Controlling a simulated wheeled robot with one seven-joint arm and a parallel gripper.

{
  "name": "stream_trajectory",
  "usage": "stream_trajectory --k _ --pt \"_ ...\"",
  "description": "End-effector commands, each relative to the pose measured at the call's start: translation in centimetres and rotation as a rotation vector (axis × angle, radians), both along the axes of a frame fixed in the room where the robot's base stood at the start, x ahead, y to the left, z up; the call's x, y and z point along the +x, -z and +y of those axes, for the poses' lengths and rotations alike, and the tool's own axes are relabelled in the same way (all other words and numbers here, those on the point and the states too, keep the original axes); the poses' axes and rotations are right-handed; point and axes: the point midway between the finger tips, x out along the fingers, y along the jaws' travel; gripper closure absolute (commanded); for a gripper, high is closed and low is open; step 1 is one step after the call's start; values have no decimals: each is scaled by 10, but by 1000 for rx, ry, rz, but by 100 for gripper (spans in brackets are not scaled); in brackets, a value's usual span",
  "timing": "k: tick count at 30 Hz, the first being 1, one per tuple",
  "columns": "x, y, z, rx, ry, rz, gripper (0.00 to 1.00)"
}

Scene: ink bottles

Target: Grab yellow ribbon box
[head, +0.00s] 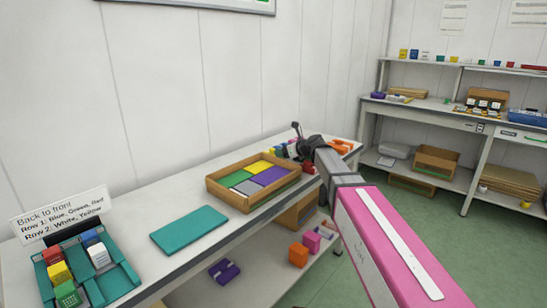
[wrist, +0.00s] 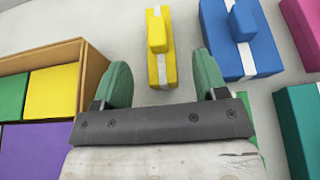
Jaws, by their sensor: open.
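The yellow ribbon box (wrist: 154,68) stands upright in the wrist view, just ahead of my gripper (wrist: 163,80). It has a white stripe down its front and a small yellow block on top. My gripper's two green fingertips are spread apart, one to each side of the box's lower end, and nothing is held between them. I cannot tell whether they touch it. In the head view my gripper (head: 306,147) is over the far end of the bench and hides most of the small boxes there.
A blue box with a white stripe (wrist: 233,60) stands close to the right of the yellow one. A teal box (wrist: 303,118) and a pink box (wrist: 305,22) are farther right. A wooden tray (wrist: 90,70) with coloured blocks is on the left; it also shows in the head view (head: 238,203).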

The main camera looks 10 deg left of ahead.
Motion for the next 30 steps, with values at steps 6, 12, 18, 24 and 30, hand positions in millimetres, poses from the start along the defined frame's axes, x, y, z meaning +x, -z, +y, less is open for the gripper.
stream_trajectory --k 6,12,18,24,30 --pt "14 8 25 -1 -3 1 34" --pt "23 17 40 -1 -1 1 34" --pt "22 16 40 0 0 0 34" --pt "22 16 40 0 0 0 89" --pt "22 16 40 0 0 0 89"
